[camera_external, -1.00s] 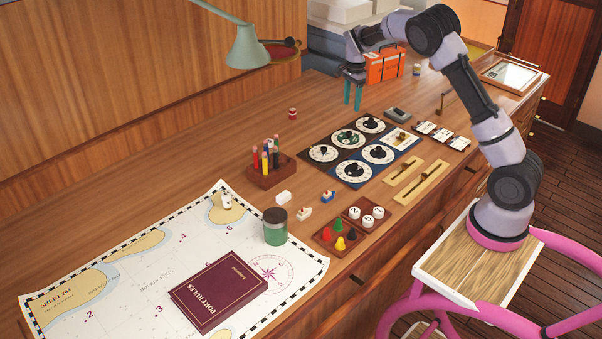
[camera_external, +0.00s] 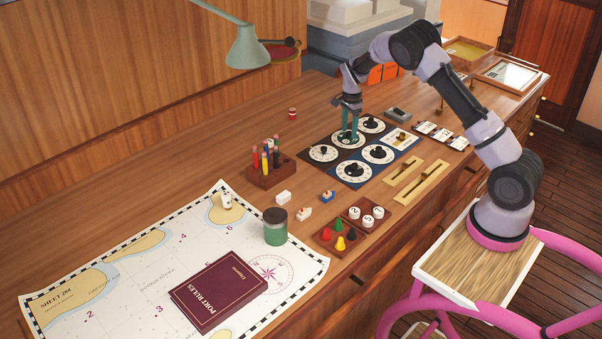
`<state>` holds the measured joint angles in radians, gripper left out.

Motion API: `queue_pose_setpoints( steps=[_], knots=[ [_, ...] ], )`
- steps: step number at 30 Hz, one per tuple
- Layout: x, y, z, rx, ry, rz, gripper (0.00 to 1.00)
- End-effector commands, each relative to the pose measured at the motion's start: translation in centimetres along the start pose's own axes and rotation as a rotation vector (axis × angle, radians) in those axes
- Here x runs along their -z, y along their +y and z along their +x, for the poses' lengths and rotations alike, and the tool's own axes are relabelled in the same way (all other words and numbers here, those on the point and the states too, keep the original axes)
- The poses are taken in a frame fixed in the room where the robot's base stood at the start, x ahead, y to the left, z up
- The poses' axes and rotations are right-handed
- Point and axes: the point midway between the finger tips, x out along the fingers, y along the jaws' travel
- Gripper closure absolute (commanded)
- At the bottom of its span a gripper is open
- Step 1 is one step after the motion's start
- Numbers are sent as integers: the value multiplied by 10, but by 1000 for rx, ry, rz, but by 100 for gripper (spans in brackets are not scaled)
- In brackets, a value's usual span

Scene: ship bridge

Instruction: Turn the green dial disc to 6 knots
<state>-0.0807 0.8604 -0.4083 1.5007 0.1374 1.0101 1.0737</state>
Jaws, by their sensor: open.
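Whether the fingertips touch the knob cannot be told. The dial's markings and pointer are too small to read here.
Brass sliders (camera_external: 403,178) lie to the right. A pen holder (camera_external: 270,174) stands to the left. A lamp (camera_external: 247,48) hangs at upper left.

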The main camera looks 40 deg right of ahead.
Motion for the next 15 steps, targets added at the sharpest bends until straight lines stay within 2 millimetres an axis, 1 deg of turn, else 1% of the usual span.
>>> queue_pose_setpoints(
  steps=[5,6,8,9,10,11,15],
  knots=[
    [0,0,0,0,0,0,40],
    [0,0,0,0,0,0,48],
    [0,0,0,0,0,0,71],
    [0,0,0,0,0,0,86],
    [0,0,0,0,0,0,98],
    [0,0,0,0,0,0,100],
    [0,0,0,0,0,-2,100]
  ],
)
